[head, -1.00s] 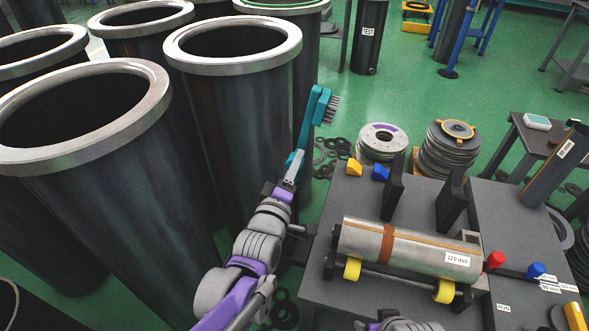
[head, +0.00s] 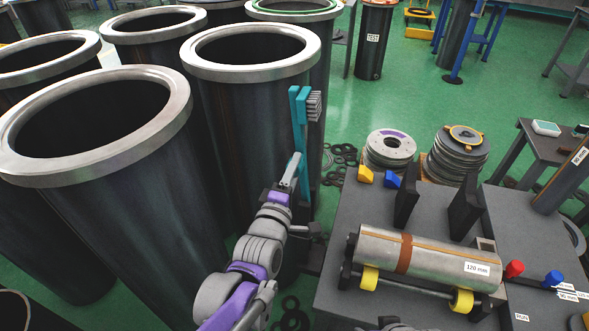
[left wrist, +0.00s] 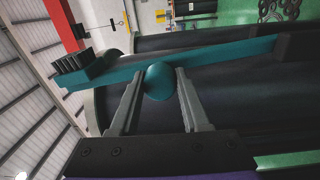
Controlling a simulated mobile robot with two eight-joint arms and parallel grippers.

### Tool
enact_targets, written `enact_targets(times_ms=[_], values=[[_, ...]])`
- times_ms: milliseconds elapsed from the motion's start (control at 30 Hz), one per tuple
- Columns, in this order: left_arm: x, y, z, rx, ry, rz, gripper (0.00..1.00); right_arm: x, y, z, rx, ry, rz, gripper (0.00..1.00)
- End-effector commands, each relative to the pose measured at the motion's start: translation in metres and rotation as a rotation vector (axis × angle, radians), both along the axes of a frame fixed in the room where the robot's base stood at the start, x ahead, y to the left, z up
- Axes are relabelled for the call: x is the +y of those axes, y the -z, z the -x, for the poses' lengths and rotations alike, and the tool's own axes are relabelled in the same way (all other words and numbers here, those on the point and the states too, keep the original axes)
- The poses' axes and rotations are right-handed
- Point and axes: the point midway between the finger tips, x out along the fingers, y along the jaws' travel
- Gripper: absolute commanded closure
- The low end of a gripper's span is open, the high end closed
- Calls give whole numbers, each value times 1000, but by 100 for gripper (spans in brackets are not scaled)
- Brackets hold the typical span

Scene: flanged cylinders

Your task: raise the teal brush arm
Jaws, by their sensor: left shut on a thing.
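The teal brush arm (head: 300,125) stands nearly upright in the head view, in front of a tall dark flanged cylinder (head: 225,110). Its grey bristles (head: 314,106) point right at the top, below the rim's height in the picture. My left gripper (head: 296,165) is at the arm's lower part. In the left wrist view my left gripper (left wrist: 155,85) is shut on a teal ball knob (left wrist: 160,82) of the brush arm. The teal bar runs behind the knob, with dark bristles (left wrist: 75,65) at its left end. My right gripper is not in view.
Several tall flanged cylinders crowd the left. A grey bench (head: 340,235) at the right carries a metal tube (head: 425,252) marked 120 mm, on yellow rollers, and dark upright plates (head: 407,195). Stacked discs (head: 390,152) stand behind it.

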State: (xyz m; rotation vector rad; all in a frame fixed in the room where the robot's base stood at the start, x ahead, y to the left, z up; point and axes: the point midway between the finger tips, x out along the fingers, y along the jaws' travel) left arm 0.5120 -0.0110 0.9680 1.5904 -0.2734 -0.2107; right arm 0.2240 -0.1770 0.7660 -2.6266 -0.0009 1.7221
Motion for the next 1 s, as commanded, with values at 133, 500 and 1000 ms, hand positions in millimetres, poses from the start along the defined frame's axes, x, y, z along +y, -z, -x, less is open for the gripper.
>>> enact_targets(times_ms=[133,500,1000], values=[[2,-1,-1,-2,-4,3,46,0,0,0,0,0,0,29],[1,0,0,-1,-2,0,24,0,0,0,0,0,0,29],[23,1,70,-1,-2,0,24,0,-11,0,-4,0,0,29]])
